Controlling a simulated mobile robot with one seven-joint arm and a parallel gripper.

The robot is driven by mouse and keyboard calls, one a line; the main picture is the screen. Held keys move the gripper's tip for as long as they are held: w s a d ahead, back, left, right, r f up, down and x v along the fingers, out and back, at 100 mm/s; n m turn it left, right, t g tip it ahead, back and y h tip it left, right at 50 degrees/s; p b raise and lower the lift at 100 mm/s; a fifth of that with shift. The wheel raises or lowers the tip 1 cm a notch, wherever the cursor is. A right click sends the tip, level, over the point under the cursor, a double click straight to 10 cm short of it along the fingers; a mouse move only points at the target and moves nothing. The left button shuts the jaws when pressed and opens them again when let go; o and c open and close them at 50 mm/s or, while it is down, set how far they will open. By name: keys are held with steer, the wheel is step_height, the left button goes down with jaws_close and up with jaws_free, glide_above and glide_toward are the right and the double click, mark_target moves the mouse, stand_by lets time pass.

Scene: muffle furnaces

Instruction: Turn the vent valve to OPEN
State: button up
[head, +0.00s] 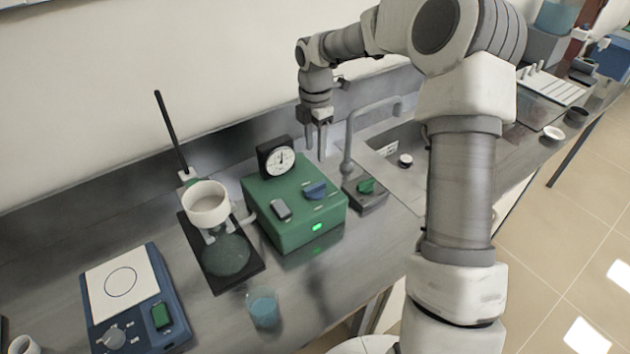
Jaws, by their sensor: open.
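A green box (285,224) with a round dial gauge (281,159) stands on the bench. On its top are a blue knob (316,189) with small marks around it and a grey switch (281,210). The blue knob looks like the vent valve, but its labels are too small to read, so I cannot tell its setting. My gripper (315,152) points down, open and empty, above and behind the blue knob and to the right of the gauge. It appears clear of the box. A green light glows on the box front.
A grey tap (350,140) and a green knob on a grey base (366,186) stand right of the box. Left are a stand with a white bowl (206,203) and a blue hotplate-like device (133,300). A beaker of blue liquid (263,308) stands in front.

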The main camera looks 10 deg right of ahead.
mark_target(315, 186)
step_height(315, 186, down, 13)
steer(key=shift+r+p, duration=0.2)
steer(key=shift+p, duration=0.2)
jaws_close()
